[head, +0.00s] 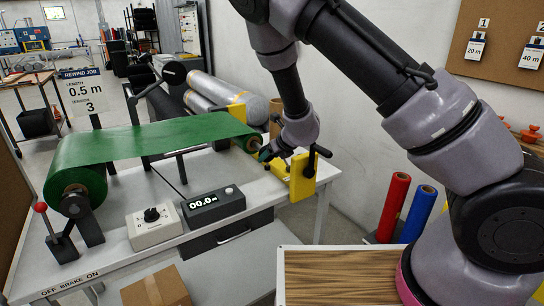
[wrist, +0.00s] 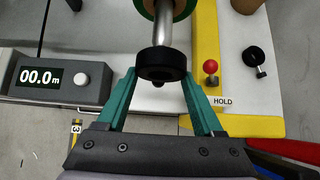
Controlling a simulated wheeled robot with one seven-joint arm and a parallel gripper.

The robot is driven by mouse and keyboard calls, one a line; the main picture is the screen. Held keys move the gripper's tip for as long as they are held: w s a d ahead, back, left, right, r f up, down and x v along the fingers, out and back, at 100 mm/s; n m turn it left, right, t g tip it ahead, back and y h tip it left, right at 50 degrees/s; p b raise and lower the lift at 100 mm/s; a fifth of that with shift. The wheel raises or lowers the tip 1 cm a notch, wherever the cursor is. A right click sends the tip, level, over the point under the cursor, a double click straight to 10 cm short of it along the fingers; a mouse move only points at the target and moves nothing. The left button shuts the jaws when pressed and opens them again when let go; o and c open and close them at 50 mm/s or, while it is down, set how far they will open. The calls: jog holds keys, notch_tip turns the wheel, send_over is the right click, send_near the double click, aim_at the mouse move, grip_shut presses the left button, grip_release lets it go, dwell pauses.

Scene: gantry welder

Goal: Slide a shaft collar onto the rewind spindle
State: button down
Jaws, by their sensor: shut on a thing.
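A black ring-shaped shaft collar (wrist: 162,66) sits between the teal fingers of my gripper (wrist: 160,82) in the wrist view. The fingers are shut on its sides. The bare silver spindle (wrist: 157,30) runs from a green-edged roll at the top of the wrist view down to the collar. The collar lines up with the spindle's near end and overlaps it in the picture; I cannot tell whether it is around the shaft or just in front. In the head view my gripper (head: 272,150) is at the right end of the green web (head: 150,142), and the collar is not clear there.
A yellow bracket (head: 301,180) stands close right of my gripper. In the wrist view, a red-knobbed lever (wrist: 211,67) marked HOLD and a black knob (wrist: 251,55) are to the right. The counter (head: 213,204) reads 00.0 m. Red and blue rolls (head: 394,207) stand beyond the bench.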

aim_at(260, 146)
jog(key=shift+a, duration=0.1)
dwell(0.4)
jog(key=shift+w+a, duration=0.6)
jog(key=shift+w, duration=0.25)
jog(key=shift+w, duration=0.1)
jog(key=shift+w+a, duration=0.75)
jog(key=shift+w, duration=0.3)
jog(key=shift+w+a, duration=0.75)
jog(key=shift+w, duration=0.3)
grip_release()
